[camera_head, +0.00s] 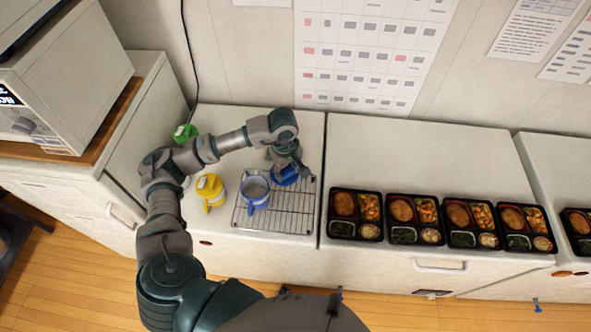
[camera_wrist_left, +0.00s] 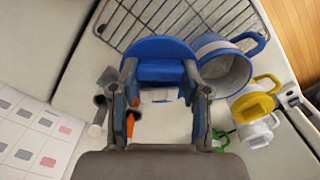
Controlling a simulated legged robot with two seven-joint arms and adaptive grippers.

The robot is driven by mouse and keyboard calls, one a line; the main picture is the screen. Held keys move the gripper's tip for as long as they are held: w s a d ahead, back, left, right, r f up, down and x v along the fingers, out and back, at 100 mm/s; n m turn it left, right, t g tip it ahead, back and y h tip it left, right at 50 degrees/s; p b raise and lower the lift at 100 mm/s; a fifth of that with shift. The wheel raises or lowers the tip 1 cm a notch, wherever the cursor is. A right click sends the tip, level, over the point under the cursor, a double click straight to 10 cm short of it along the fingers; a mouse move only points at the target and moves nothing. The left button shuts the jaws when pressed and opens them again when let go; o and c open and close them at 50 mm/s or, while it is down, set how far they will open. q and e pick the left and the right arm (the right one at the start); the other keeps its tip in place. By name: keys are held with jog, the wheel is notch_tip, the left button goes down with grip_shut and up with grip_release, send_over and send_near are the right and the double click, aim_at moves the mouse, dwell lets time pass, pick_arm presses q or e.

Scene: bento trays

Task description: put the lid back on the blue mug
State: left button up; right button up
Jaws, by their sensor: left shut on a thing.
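The blue mug (camera_head: 256,196) stands upright and open-topped on a wire rack (camera_head: 240,222), its pale inside showing. It also shows in the left wrist view (camera_wrist_left: 205,48), just right of the lid. The blue lid (camera_head: 289,178) is in my left gripper (camera_head: 290,167), to the right of the mug and apart from it in the head view. In the left wrist view the two fingers (camera_wrist_left: 158,82) are shut on the lid (camera_wrist_left: 158,50), one on each side. I cannot tell how high the lid is above the rack. My right gripper is not in view.
A white mug with a yellow lid (camera_head: 210,186) stands left of the rack, and one with a green lid (camera_head: 185,131) stands farther back, partly behind my arm. Several filled bento trays (camera_head: 356,240) line the counter to the right. The counter behind them is clear.

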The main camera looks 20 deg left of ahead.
aim_at(273, 167)
pick_arm(q)
jog(key=a+n, duration=0.1)
jog(key=n, duration=0.1)
jog(key=s+a+r+n+p, duration=0.1)
jog(key=n, duration=0.2)
jog(key=a+n, duration=0.1)
jog(key=n, duration=0.1)
jog(key=shift+s+a+r, duration=0.2)
jog(key=shift+a+r, duration=0.1)
jog(key=shift+a, duration=0.1)
jog(key=s+a+r+n+p, duration=0.2)
jog(key=s+a+n, duration=0.1)
jog(key=n, duration=1.1)
jog(key=shift+s+a+r, duration=0.15)
jog(key=shift+a+r, duration=0.05)
jog(key=shift+a, duration=0.55)
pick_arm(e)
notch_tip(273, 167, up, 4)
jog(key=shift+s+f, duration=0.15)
pick_arm(q)
notch_tip(273, 167, down, 6)
jog(key=b, duration=0.4)
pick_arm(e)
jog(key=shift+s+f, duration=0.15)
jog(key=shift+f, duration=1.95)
pick_arm(q)
jog(key=shift+d+r, duration=0.1)
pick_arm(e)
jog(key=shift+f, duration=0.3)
